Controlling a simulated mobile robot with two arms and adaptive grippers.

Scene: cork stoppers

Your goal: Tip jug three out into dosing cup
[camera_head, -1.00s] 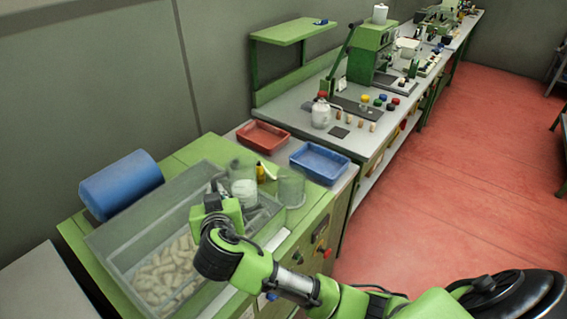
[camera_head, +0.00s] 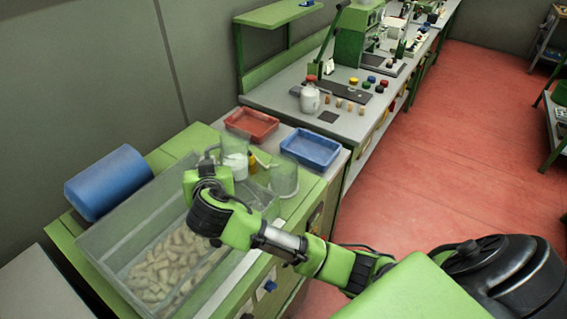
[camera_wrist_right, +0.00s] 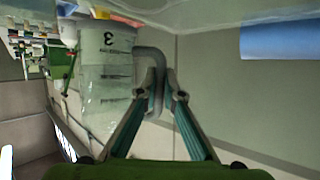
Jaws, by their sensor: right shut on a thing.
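The clear jug marked 3 (camera_wrist_right: 108,65) is in the right wrist view, with a grey handle (camera_wrist_right: 152,52) on its side. In the head view the jug (camera_head: 235,158) has white contents low inside and looks about upright. My right gripper (camera_wrist_right: 162,88) is shut on the handle; in the head view its fingers (camera_head: 209,158) are partly hidden by its own body. A clear, empty-looking cup (camera_head: 284,178), perhaps the dosing cup, stands right of the jug, apart from it. My left gripper is not in view.
A clear bin (camera_head: 112,262) of pale corks lies under my right arm. A yellow item (camera_head: 252,163) stands between jug and cup. A red tray (camera_head: 251,124) and a blue tray (camera_head: 311,150) sit behind. A blue cylinder (camera_head: 108,182) lies at the left.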

